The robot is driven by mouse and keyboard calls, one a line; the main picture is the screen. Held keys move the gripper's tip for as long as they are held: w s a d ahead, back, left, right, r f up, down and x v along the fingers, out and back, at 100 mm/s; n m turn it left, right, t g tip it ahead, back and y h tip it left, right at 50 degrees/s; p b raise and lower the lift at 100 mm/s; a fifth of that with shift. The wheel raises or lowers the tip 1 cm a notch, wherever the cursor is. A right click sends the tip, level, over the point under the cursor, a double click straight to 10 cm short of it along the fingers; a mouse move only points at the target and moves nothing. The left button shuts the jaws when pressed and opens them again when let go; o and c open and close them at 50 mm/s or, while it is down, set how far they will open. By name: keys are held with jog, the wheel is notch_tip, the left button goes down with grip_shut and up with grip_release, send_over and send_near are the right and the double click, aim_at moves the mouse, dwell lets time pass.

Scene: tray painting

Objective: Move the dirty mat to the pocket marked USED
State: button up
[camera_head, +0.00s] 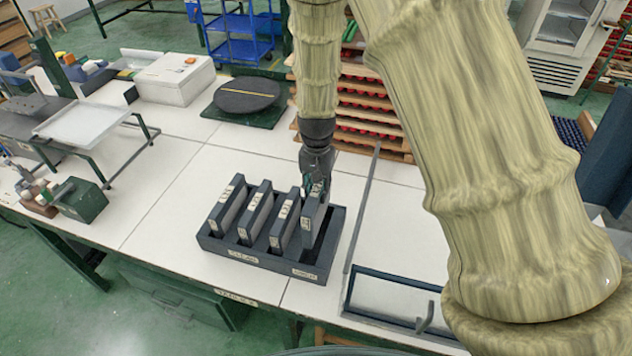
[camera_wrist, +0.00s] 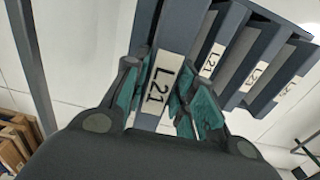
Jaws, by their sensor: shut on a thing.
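A dark, flat mat (camera_head: 312,222) with a pale edge label stands upright at the right end of the dark rack (camera_head: 262,262). My gripper (camera_head: 316,186) is shut on its top edge from above. The rack's front has two small labels, one left of middle (camera_head: 242,256) and one at the right end (camera_head: 304,274), too small to read surely.
Several similar labelled mats (camera_head: 254,214) stand in the rack left of the held one. The white table (camera_head: 175,205) is clear left of the rack.

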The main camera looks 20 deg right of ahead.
jog(key=shift+s, duration=0.6)
jog(key=shift+f+b, duration=0.15)
jog(key=shift+b, duration=0.25)
jog(key=shift+w+f+b, duration=0.2)
jog(key=shift+f+b, duration=0.2)
jog(key=shift+f, duration=0.25)
jog(key=shift+w+f+b, duration=0.2)
jog(key=shift+f+b, duration=0.15)
jog(key=shift+f, duration=0.25)
jog(key=shift+s+f+b, duration=0.25)
jog(key=shift+f+b, duration=0.15)
jog(key=shift+b, duration=0.05)
jog(key=shift+f, duration=0.3)
jog(key=shift+w+f+b, duration=0.15)
jog(key=shift+f+b, duration=0.55)
notch_tip(320, 180, down, 2)
jog(key=shift+f+b, duration=0.2)
jog(key=shift+b, duration=0.8)
jog(key=shift+f+b, duration=0.55)
jog(key=shift+f, duration=1.35)
